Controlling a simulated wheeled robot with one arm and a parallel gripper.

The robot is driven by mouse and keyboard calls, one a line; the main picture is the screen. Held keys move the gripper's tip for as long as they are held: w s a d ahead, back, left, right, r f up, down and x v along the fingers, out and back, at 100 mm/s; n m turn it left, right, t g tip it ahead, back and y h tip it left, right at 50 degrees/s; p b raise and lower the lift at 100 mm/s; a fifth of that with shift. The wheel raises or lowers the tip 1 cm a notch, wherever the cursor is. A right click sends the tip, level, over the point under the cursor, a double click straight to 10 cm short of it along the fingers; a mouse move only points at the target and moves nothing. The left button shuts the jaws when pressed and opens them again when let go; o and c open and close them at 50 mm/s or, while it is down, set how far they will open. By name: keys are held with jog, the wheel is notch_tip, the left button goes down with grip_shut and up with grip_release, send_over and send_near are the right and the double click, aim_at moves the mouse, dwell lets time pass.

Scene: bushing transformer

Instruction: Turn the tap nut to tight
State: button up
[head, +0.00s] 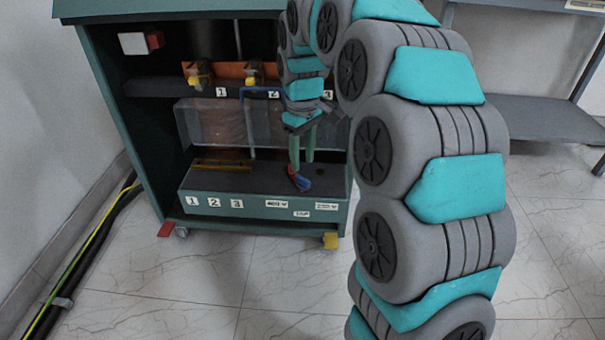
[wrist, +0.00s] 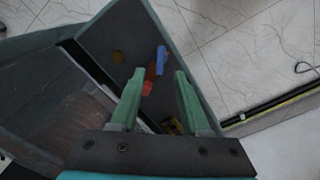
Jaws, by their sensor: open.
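A small red-and-blue fitting (head: 299,181) stands on the dark top of the lower ledge in the cabinet, towards its right end. It is likely the tap nut, but its details are too small to tell. In the wrist view its blue part (wrist: 161,60) lies above its red part (wrist: 148,87). My gripper (head: 302,165) points down over the fitting, with its green fingers apart. In the wrist view my gripper (wrist: 159,72) is open, and the fitting shows between the fingers. I cannot tell whether a finger touches it.
The dark green cabinet (head: 90,80) has an open front with numbered labels on its ledge. A clear panel (head: 215,122) stands behind the ledge. Yellow-and-black clamps (head: 199,75) sit on the shelf above. A grey bench (head: 540,118) stands at right.

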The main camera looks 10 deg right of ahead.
aim_at(303, 179)
notch_tip(303, 179, down, 6)
jog(key=shift+r, duration=0.2)
jog(key=shift+c, duration=0.2)
grip_shut()
dwell(0.4)
